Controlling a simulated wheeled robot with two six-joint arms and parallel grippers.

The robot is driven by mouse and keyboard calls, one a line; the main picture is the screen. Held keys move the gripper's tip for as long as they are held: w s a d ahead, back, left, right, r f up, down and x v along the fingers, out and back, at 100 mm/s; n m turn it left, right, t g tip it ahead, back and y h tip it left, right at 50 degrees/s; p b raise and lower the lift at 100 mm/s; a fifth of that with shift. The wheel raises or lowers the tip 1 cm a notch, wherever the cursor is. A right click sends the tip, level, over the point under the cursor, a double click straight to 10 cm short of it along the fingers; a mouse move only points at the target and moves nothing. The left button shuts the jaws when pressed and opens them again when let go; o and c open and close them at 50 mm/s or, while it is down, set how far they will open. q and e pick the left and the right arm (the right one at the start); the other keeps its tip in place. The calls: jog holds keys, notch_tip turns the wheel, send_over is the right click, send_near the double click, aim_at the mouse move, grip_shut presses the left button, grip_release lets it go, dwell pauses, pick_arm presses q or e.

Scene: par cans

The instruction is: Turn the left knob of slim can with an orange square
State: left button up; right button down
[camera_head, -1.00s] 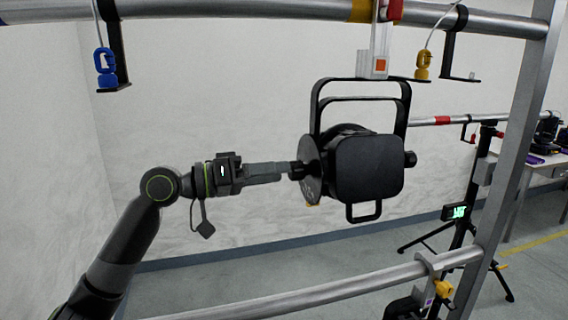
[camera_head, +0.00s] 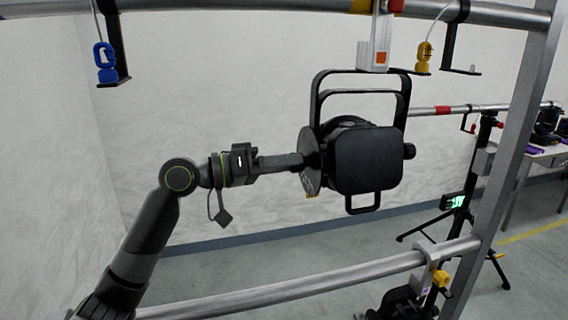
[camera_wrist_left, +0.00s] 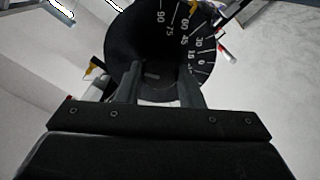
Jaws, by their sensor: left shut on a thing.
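The slim black can (camera_head: 367,160) hangs from its black yoke under the upper rail, below a grey clamp marked with an orange square (camera_head: 380,58). A round dial plate (camera_head: 310,172) is on its left side. My left gripper (camera_head: 306,160) reaches in from the left and is shut on the left knob, mostly hidden by the fingers. In the left wrist view the two fingers (camera_wrist_left: 157,85) stand either side of the dark knob (camera_wrist_left: 152,76), before the numbered dial (camera_wrist_left: 168,45) with a yellow pointer. My right gripper is out of view.
A metal upper rail (camera_head: 230,8) carries a blue hook tag (camera_head: 105,62) and a yellow one (camera_head: 424,58). A lower rail (camera_head: 290,293) and an upright post (camera_head: 510,140) frame the can. A black tripod (camera_head: 465,205) stands behind.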

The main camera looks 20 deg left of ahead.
pick_arm(q)
jog(key=shift+f+m+b, duration=0.2)
jog(key=shift+m+b, duration=0.3)
jog(key=shift+b, duration=0.3)
jog(key=shift+r+m+b, duration=0.15)
jog(key=shift+m+b, duration=5.6)
jog(key=shift+m, duration=0.65)
jog(key=o, duration=1)
